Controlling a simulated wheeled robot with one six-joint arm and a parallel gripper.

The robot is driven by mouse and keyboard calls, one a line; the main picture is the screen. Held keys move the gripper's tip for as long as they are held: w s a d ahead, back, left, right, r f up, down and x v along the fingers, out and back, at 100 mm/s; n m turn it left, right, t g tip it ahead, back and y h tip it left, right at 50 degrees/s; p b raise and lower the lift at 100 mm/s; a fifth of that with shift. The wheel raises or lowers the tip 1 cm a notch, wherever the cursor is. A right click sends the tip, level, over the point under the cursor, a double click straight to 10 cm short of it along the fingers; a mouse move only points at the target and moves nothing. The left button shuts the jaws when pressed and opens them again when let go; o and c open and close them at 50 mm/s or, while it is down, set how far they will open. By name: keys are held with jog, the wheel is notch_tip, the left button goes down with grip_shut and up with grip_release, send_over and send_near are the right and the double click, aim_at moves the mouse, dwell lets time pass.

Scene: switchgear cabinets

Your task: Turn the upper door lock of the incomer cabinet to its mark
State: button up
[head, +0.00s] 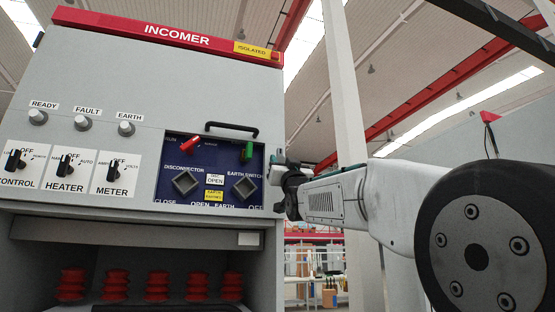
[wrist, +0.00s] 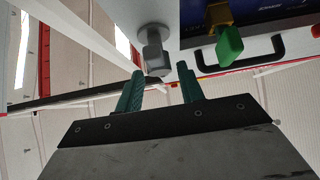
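The incomer cabinet (head: 90,75) fills the left of the head view, with a red INCOMER header. In the wrist view a grey door lock (wrist: 154,48) with a round base and a protruding knob sits on the cabinet face. My gripper (wrist: 158,75) has two green fingers, spread apart and empty. The lock knob is just ahead of the fingertips, between their lines; I cannot tell whether they overlap it in depth. In the head view my gripper (head: 281,165) is at the cabinet's right edge, beside the blue panel, and largely hides the lock there. The lock's mark cannot be made out.
A green switch handle (wrist: 229,45) and a black bar handle (wrist: 268,58) stick out close to the lock. The blue panel (head: 215,155) also carries a red handle (head: 190,144). A white post (head: 345,90) stands behind my arm.

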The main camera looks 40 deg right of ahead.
aim_at(281, 159)
jog(key=shift+x, duration=1.9)
grip_shut()
